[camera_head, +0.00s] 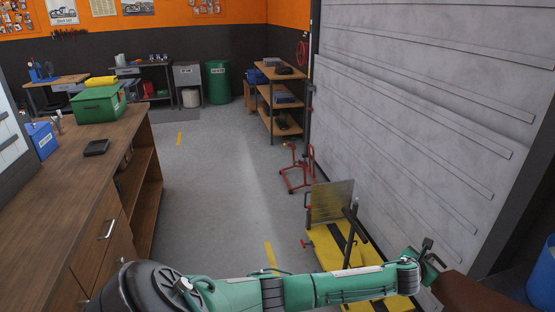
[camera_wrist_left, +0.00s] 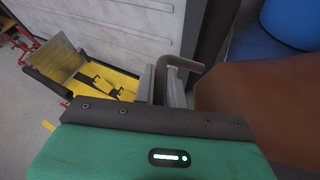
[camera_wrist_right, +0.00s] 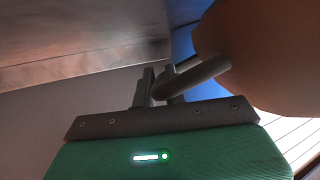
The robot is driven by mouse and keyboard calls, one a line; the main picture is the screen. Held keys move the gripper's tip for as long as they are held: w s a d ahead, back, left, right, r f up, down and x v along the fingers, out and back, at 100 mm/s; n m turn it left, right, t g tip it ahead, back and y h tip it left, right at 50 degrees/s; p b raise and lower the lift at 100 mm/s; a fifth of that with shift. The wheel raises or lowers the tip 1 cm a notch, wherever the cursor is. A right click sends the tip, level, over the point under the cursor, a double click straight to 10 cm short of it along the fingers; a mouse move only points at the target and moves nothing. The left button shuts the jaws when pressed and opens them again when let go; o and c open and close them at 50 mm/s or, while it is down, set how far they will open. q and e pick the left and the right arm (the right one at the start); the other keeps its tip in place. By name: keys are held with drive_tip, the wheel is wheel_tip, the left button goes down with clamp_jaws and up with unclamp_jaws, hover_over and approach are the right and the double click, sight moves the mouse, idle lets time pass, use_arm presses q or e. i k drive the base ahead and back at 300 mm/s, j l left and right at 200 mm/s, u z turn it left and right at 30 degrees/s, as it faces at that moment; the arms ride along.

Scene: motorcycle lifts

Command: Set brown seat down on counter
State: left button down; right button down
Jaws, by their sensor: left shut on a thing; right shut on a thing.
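The brown seat (camera_head: 478,296) shows only in part at the lower right of the head view. My left gripper (camera_head: 430,262) reaches across from the left and is shut at its edge. In the left wrist view the seat (camera_wrist_left: 262,105) fills the right side, and a bent grey bar beside it is at my left fingers (camera_wrist_left: 168,82). In the right wrist view the seat (camera_wrist_right: 265,50) is at upper right, with a grey bar between it and my right fingers (camera_wrist_right: 158,88), which are shut. My right gripper is hidden in the head view. The wooden counter (camera_head: 60,205) runs along the left.
On the counter are a green box (camera_head: 98,104), a small black tray (camera_head: 97,147) and a blue box (camera_head: 41,140); its near top is bare. A yellow motorcycle lift (camera_head: 330,252) stands by the grey shutter at right. A blue barrel (camera_head: 542,280) is lower right. Open floor lies ahead.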

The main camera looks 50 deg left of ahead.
sight(50, 209)
drive_tip(key=i+j+u, duration=0.15)
drive_tip(key=u, duration=0.3)
drive_tip(key=i+u, duration=0.2)
drive_tip(key=u, duration=0.25)
drive_tip(key=i+u, duration=0.2)
drive_tip(key=u, duration=0.25)
drive_tip(key=i+u, duration=0.2)
drive_tip(key=u, duration=0.25)
drive_tip(key=i+l+u, duration=0.1)
drive_tip(key=u, duration=0.35)
drive_tip(key=i+l+u, duration=0.2)
drive_tip(key=u, duration=0.25)
drive_tip(key=i+l+u, duration=0.1)
drive_tip(key=l+u, duration=0.15)
drive_tip(key=u, duration=0.2)
drive_tip(key=i+l+u, duration=0.1)
drive_tip(key=l+u, duration=0.15)
drive_tip(key=u, duration=0.2)
drive_tip(key=i+j+u, duration=0.15)
drive_tip(key=i, duration=0.25)
drive_tip(key=i+j, duration=0.2)
drive_tip(key=i, duration=0.3)
drive_tip(key=i+j, duration=0.25)
drive_tip(key=i, duration=0.3)
